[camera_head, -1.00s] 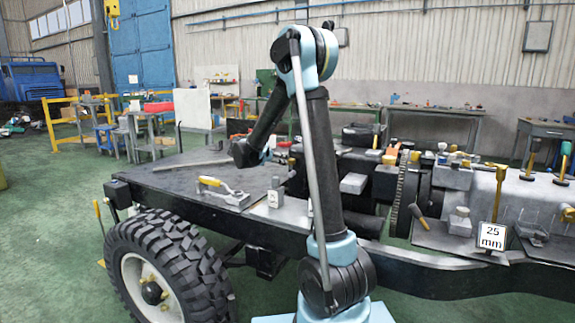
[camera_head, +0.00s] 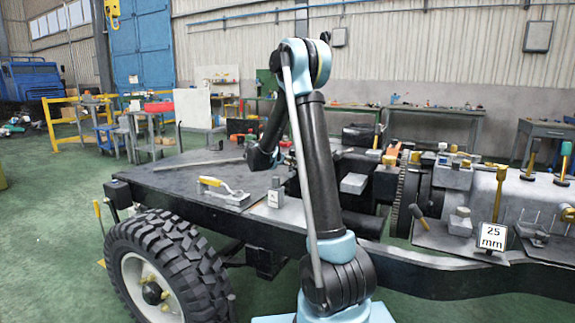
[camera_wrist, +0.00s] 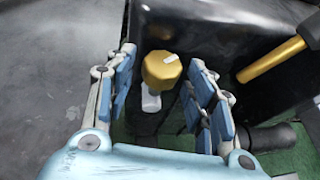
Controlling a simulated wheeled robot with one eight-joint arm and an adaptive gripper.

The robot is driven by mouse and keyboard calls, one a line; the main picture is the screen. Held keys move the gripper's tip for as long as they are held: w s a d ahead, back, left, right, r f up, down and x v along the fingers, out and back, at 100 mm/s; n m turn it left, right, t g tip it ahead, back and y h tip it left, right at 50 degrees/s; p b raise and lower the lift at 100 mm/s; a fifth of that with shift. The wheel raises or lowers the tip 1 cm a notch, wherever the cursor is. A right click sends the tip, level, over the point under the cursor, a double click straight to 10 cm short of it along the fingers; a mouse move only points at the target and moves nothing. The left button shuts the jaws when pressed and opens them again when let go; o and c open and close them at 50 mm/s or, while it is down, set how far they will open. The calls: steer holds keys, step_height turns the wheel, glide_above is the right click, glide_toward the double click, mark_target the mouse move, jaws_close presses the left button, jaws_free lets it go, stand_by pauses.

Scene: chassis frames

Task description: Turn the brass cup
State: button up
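The brass cup (camera_wrist: 160,72), a gold-coloured round cap with a pale mark on its top, shows in the upper middle of the wrist view. It sits above a whitish fitting (camera_wrist: 151,99). My gripper (camera_wrist: 162,57) is open, with one blue-padded finger on the left of the cup and one on the right. A gap shows on both sides, and I cannot tell how far the fingertips are above it. In the head view my arm hides the gripper, and I cannot make out the cup there.
A dark block (camera_wrist: 215,40) lies behind the cup. A gold-handled tool (camera_wrist: 270,60) is at the right. A grey plate (camera_wrist: 50,60) fills the left. In the head view, a yellow-handled clamp (camera_head: 223,193) stands on the flat chassis deck (camera_head: 165,178) left of my arm.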

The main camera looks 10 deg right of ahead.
steer(key=c, duration=0.7)
steer(key=shift+w+a, duration=0.1)
steer(key=shift+a, duration=0.05)
steer(key=shift+w+a+m+g+h, duration=0.1)
steer(key=shift+w+m+g+h, duration=0.1)
steer(key=shift+m+g+h, duration=0.6)
steer(key=shift+w+a+m+g+h, duration=0.1)
steer(key=shift+w+m+g+h, duration=0.15)
steer(key=shift+m+g, duration=0.95)
steer(key=shift+w+a+m+g+h, duration=0.15)
steer(key=shift+m+g+h, duration=0.4)
steer(key=shift+m+g, duration=0.4)
steer(key=shift+r, duration=0.1)
steer(key=o, duration=1.1)
steer(key=shift+d, duration=0.1)
